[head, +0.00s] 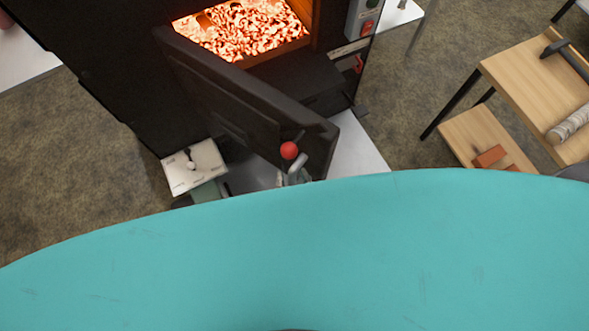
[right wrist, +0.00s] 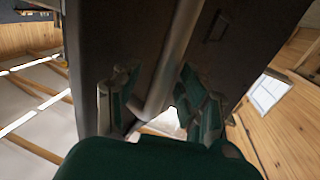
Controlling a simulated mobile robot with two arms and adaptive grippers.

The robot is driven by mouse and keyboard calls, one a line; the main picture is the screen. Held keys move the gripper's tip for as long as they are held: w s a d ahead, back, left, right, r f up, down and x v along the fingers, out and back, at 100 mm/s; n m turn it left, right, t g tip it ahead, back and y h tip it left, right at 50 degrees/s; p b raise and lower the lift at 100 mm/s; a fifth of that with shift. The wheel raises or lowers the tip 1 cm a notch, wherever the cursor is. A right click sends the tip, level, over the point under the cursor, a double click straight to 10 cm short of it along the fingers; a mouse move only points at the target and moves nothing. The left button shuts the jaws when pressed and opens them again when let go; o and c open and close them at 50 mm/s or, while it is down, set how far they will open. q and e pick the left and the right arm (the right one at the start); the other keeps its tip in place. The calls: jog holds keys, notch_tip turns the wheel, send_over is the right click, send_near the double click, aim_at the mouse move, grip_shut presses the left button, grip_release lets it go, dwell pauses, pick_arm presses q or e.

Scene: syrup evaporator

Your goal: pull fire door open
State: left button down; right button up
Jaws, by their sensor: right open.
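The fire door (head: 245,95) is a thick black slab on the dark firebox, standing swung out from the glowing fire opening (head: 245,30). Near its free end is a grey metal handle (head: 298,162) with a red ball (head: 289,150). In the right wrist view the dark door (right wrist: 130,45) fills the middle, with the bent metal handle rod (right wrist: 172,60) in front of it. My right gripper (right wrist: 158,103) is open, its green-padded fingers on either side of the rod's lower part. Contact with the rod cannot be told. My left gripper is not in view.
A white plate with a black knob (head: 193,167) is left of the door. A wooden table (head: 525,80) with a lower shelf (head: 480,135) stands at the right. A control box (head: 364,18) is on the firebox's right side. Bare floor (head: 75,150) shows at left.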

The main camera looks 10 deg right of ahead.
jog(key=s, duration=0.7)
jog(key=shift+d, duration=0.25)
jog(key=shift+s, duration=0.1)
